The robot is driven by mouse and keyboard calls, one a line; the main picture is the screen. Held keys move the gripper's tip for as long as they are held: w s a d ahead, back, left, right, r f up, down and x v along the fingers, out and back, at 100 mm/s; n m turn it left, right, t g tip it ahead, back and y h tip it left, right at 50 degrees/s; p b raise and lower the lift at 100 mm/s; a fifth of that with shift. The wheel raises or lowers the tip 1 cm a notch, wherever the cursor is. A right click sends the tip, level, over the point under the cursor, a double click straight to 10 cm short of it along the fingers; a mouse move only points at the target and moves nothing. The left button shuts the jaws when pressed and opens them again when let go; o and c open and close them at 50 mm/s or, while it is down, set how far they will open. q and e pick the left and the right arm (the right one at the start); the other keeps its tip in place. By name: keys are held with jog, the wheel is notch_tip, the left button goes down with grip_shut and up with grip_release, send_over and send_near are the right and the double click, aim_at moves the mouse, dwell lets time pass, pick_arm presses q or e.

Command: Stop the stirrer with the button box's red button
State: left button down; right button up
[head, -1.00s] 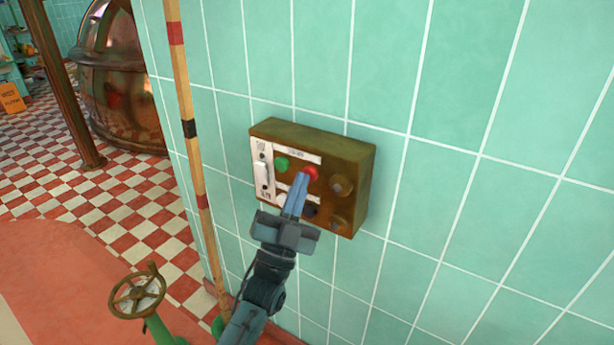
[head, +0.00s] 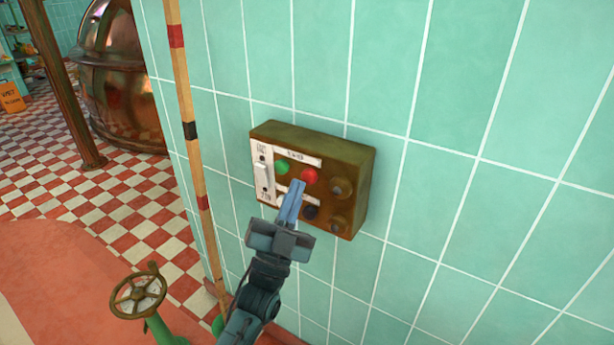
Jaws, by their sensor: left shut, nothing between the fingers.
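The button box (head: 351,168) is a brown box on the green tiled wall. Its front has a red button (head: 309,175), a green button (head: 282,167) to the left of it, a black button (head: 311,212) below, two brown knobs at the right and a white switch plate (head: 262,174) at the left. My left gripper (head: 297,187) is shut and empty, its blue fingertips just below and left of the red button. The red button shows whole; I see no clear contact. The fingers cover part of the box's lower front. My right gripper is not in view.
A striped pole (head: 187,128) stands left of the box. A brass handwheel (head: 138,295) on a green stem is at the lower left. A copper kettle (head: 120,90) and a brown post (head: 62,85) stand farther back. The wall right of the box is bare.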

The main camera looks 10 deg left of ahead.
pick_arm(q)
jog(key=s, duration=0.1)
jog(key=s+a+p, duration=0.1)
jog(key=s, duration=0.1)
jog(key=s+p, duration=0.1)
jog(key=shift+s+a, duration=0.35)
dwell(0.6)
